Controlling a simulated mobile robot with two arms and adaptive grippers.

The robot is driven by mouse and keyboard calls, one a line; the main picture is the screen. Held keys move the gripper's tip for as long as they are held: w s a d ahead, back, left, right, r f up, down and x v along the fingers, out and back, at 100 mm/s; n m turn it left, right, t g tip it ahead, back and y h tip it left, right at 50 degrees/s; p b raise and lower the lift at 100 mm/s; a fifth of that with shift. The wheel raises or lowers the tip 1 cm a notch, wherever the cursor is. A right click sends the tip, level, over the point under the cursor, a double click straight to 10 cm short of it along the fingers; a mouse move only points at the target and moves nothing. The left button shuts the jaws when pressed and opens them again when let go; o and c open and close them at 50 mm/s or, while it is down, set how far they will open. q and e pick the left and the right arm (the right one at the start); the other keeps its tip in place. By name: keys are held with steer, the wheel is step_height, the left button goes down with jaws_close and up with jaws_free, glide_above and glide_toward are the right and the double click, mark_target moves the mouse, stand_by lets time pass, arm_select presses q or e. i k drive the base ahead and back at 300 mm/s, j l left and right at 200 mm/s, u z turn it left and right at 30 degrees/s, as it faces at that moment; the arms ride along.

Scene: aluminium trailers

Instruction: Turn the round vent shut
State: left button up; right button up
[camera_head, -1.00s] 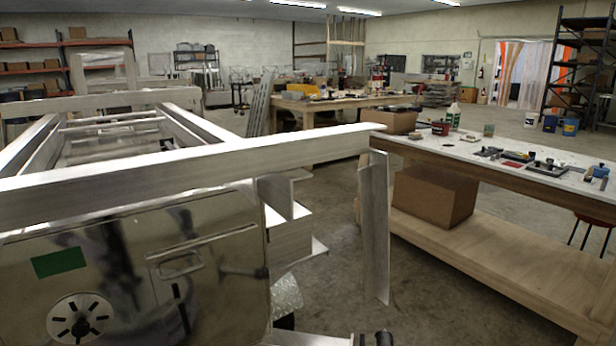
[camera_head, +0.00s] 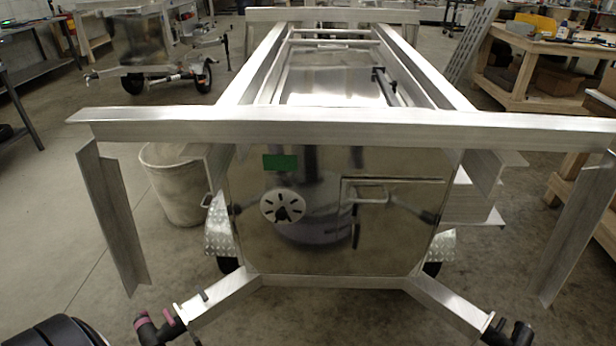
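The round vent (camera_head: 283,206) is a pale disc on the shiny metal end panel (camera_head: 315,255) of the trailer, left of the panel's middle. Dark radial slots show around its dark centre. It is too small to tell exactly how far the slots are uncovered. A green rectangle (camera_head: 280,162) is just above it. A recessed handle (camera_head: 366,194) is to its right. Neither of my grippers shows in the head view, and nothing of mine is seen touching the vent.
A long aluminium beam (camera_head: 340,130) crosses above the panel, with angled plates (camera_head: 112,215) hanging at its ends. Lower frame arms (camera_head: 445,302) spread outward toward me. A grey bin (camera_head: 172,185) stands left of the trailer. Open floor lies at left.

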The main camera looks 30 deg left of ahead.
mark_target(284, 207)
steer(key=u, duration=1.15)
